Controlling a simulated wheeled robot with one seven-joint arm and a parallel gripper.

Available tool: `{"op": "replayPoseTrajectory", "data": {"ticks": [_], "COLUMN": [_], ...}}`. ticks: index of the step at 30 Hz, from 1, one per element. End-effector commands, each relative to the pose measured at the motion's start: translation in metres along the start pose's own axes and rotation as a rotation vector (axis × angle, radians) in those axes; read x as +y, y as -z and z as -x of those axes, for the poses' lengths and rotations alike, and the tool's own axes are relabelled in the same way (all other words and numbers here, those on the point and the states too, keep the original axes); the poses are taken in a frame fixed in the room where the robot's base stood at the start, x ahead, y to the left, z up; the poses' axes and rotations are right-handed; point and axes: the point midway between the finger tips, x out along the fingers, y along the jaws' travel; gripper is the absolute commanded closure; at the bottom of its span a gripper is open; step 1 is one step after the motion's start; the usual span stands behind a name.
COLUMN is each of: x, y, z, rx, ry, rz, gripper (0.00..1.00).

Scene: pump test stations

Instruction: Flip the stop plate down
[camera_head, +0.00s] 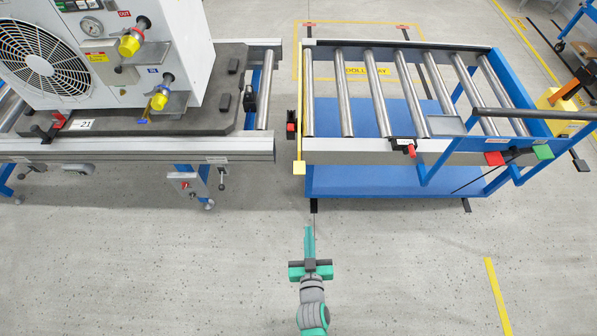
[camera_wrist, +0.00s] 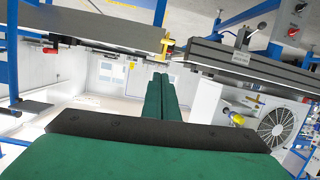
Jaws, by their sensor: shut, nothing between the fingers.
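The stop plate appears as a thin yellow strip (camera_head: 299,128) along the left end of the roller dolly, with a yellow tab (camera_head: 299,167) at its near end. It is seen nearly edge-on and looks upright. In the wrist view the yellow tab (camera_wrist: 166,46) shows beyond my fingertips, at the end of the dolly's rail. My gripper (camera_head: 309,230) has green fingers, shut and empty. It is in front of the gap between dolly and station, apart from the tab. The shut fingers also show in the wrist view (camera_wrist: 160,82).
The blue roller dolly (camera_head: 400,180) stands at right, its rollers bare, with a red-tipped lever (camera_head: 410,150) on its near rail. At left, the test station (camera_head: 240,150) carries a white pump unit (camera_head: 120,60) on a dark plate. A narrow gap separates them. The near floor is clear.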

Motion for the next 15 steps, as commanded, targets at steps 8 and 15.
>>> {"op": "replayPoseTrajectory", "data": {"ticks": [8, 15], "x": [-0.012, -0.025], "y": [0.011, 0.025], "z": [-0.125, -0.185], "rx": [0.007, 0.004], "ry": [-0.014, -0.025], "rz": [-0.034, -0.068], "gripper": [1.00, 1.00]}}
